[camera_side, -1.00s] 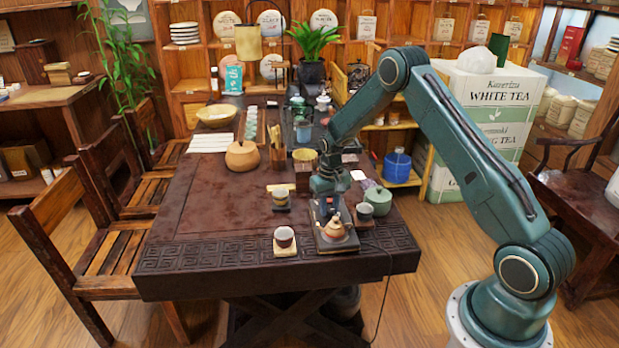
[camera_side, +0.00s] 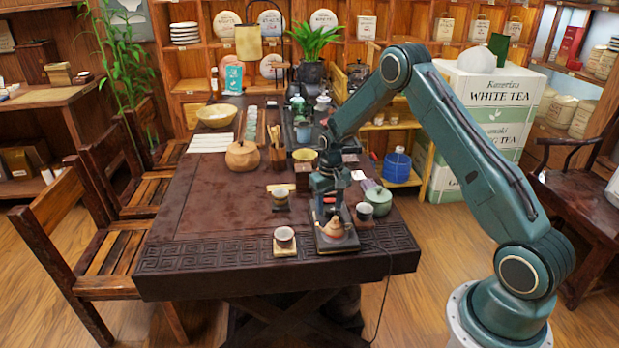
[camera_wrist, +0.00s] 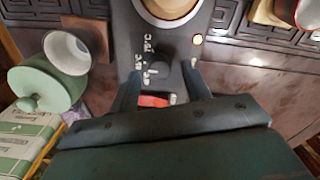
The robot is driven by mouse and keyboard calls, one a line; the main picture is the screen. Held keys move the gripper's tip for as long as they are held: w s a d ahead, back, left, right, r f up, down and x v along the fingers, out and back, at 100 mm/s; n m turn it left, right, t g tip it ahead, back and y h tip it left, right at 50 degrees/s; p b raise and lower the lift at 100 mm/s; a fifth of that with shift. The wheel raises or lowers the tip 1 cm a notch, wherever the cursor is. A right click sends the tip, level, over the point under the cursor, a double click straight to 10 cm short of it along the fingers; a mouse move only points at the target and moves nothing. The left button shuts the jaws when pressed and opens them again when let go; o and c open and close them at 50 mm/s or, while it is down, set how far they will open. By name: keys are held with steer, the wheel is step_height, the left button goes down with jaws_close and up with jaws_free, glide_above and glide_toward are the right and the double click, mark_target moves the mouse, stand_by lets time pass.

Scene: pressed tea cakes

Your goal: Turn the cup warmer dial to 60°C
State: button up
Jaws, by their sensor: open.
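My gripper (camera_wrist: 161,80) is open, pointing down, with one finger on each side of the dial. Contact with the dial cannot be told.
A green lidded pot (camera_side: 378,200) and a small cup (camera_side: 364,211) stand close on the right. A cup on a coaster (camera_side: 284,238) is to the front left, another cup (camera_side: 279,197) behind it. A small light (camera_wrist: 197,39) glows on the panel. The table's left middle is clear.

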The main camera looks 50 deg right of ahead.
mark_target(329, 209)
step_height(329, 209, up, 13)
stand_by(0.6)
steer(key=shift+r, duration=0.1)
steer(key=s+a+r+n+t, duration=0.1)
steer(key=s+a+r, duration=0.5)
steer(key=r, duration=0.2)
steer(key=s+a+r+n+t, duration=0.1)
steer(key=s+a+r+t, duration=0.1)
steer(key=s+a+r, duration=0.55)
steer(key=s+a+r+n+t, duration=0.1)
steer(key=s+a, duration=0.1)
steer(key=s, duration=0.6)
steer(key=s+a+r+n+t, duration=0.1)
steer(key=s+a+n, duration=0.1)
steer(key=s, duration=0.7)
steer(key=shift+a+r+t, duration=0.2)
steer(key=shift+a+t, duration=0.1)
steer(key=shift+a, duration=0.5)
